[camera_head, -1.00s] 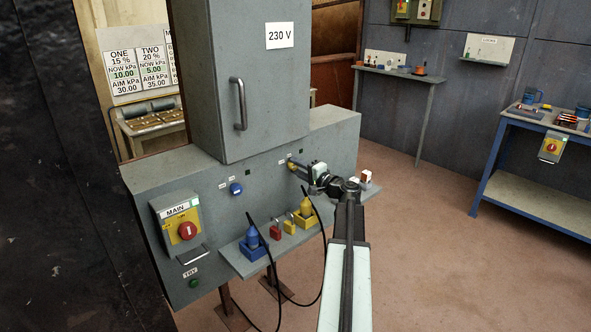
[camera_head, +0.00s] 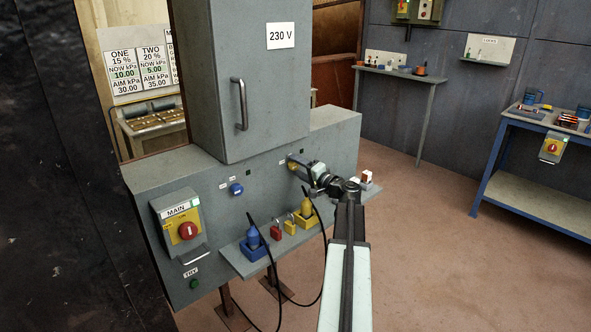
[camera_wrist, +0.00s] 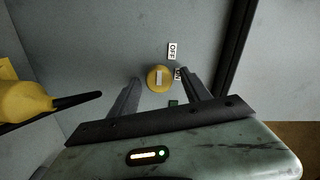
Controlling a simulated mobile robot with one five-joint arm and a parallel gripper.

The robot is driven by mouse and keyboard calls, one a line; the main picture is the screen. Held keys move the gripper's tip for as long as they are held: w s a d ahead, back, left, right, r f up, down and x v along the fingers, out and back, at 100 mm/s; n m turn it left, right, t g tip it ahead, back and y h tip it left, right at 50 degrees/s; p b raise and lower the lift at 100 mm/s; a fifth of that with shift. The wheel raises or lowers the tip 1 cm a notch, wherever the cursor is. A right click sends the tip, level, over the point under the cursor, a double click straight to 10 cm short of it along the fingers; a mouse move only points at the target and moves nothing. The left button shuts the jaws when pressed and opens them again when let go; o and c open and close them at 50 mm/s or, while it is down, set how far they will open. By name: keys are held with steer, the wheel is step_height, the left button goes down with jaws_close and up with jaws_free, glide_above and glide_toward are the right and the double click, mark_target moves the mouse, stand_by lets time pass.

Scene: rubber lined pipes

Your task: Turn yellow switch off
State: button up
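The yellow switch (camera_wrist: 160,78) is a round knob with a pale bar across its face, on the front of a grey panel (camera_head: 260,180). In the wrist view the bar runs nearly upright in the picture. An OFF label (camera_wrist: 172,50) is above the knob and an ON label (camera_wrist: 178,74) is to its right. My gripper (camera_wrist: 159,82) is open, with one finger on each side of the knob. I cannot tell whether either finger touches it.
A blue switch (camera_head: 236,189) and a MAIN box with a red knob (camera_head: 188,231) are left on the panel. A shelf below holds blue (camera_head: 253,238) and yellow (camera_head: 306,207) plugs with black cables, and padlocks (camera_head: 290,226). A grey cabinet (camera_head: 250,60) stands above.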

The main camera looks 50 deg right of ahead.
steer(key=s, duration=0.7)
steer(key=shift+s+a, duration=0.3)
steer(key=shift+s, duration=0.1)
